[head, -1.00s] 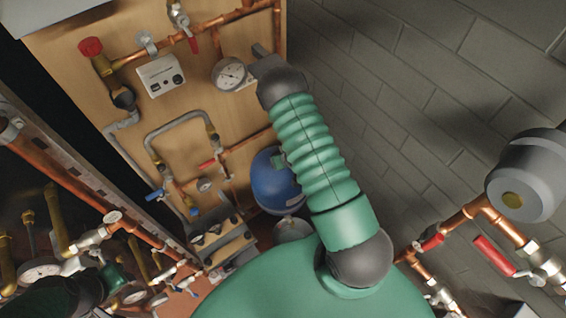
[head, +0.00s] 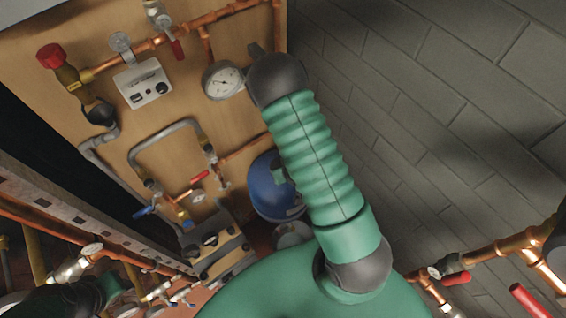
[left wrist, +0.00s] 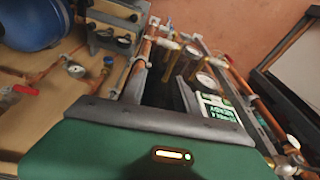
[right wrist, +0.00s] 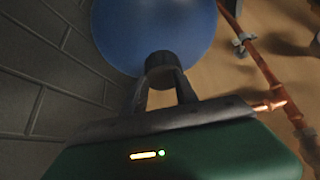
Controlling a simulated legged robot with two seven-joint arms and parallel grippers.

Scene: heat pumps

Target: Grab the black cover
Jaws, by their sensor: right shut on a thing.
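The black cover (right wrist: 163,65) shows in the right wrist view as a short dark round piece in front of the blue tank. My right gripper (right wrist: 163,80) has a finger on each side of it and is shut on it. In the head view only a dark tip of my right gripper (head: 256,50) shows, just right of the dial gauge, and my dark wrist hides the cover. My left gripper (left wrist: 158,65) points at pipes and gauges in the left wrist view. Its fingers look apart with nothing clear between them.
A wooden panel (head: 190,105) carries a dial gauge (head: 223,80), a white control box (head: 143,84), copper pipes and valves. The blue tank (head: 268,190) sits below. More copper pipes (head: 500,247) are at the right. A bare grey tiled area lies at upper right.

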